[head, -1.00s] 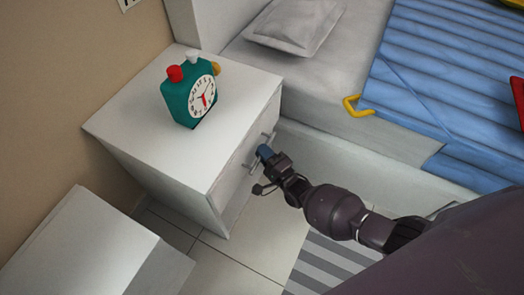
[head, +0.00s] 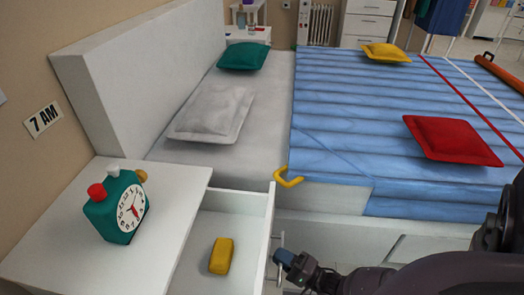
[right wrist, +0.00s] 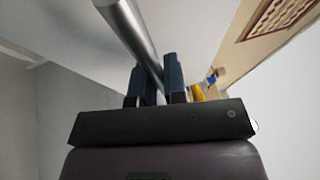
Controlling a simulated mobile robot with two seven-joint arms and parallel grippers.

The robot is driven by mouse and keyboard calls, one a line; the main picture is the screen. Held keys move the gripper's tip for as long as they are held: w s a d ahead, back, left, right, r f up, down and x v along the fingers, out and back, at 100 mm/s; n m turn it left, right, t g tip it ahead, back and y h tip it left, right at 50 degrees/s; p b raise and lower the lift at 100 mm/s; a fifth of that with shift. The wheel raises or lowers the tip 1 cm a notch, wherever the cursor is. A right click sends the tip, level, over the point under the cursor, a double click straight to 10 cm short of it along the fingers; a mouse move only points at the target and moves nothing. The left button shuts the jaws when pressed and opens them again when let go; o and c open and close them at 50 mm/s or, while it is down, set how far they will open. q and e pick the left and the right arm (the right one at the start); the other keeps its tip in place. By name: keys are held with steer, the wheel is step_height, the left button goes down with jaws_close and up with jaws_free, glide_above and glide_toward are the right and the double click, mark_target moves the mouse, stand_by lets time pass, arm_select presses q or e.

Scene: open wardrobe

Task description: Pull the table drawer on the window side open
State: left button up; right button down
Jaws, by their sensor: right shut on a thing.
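The white bedside table (head: 45,245) stands at the lower left in the head view. Its drawer (head: 262,215) is pulled out, with its inside in view. A yellow block (head: 221,256) lies in it. A metal bar handle (head: 280,240) is on the drawer front. My right gripper (head: 284,257) is shut on this handle. In the right wrist view, the handle bar (right wrist: 125,25) runs between the two dark fingers of the right gripper (right wrist: 154,75). My left gripper is not in view.
A green alarm clock (head: 118,208) stands on the table top. The bed (head: 255,150) with a blue cover (head: 350,130) is just beyond the drawer. A yellow hook-shaped thing (head: 288,179) is at the bed's near edge. A second white table (head: 248,36) stands far back.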

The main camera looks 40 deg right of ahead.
steer(key=shift+s+d, duration=0.6)
steer(key=shift+s, duration=0.25)
steer(key=c, duration=1.2)
jaws_free()
steer(key=v, duration=1)
steer(key=shift+s+d, duration=0.15)
steer(key=shift+s, duration=0.25)
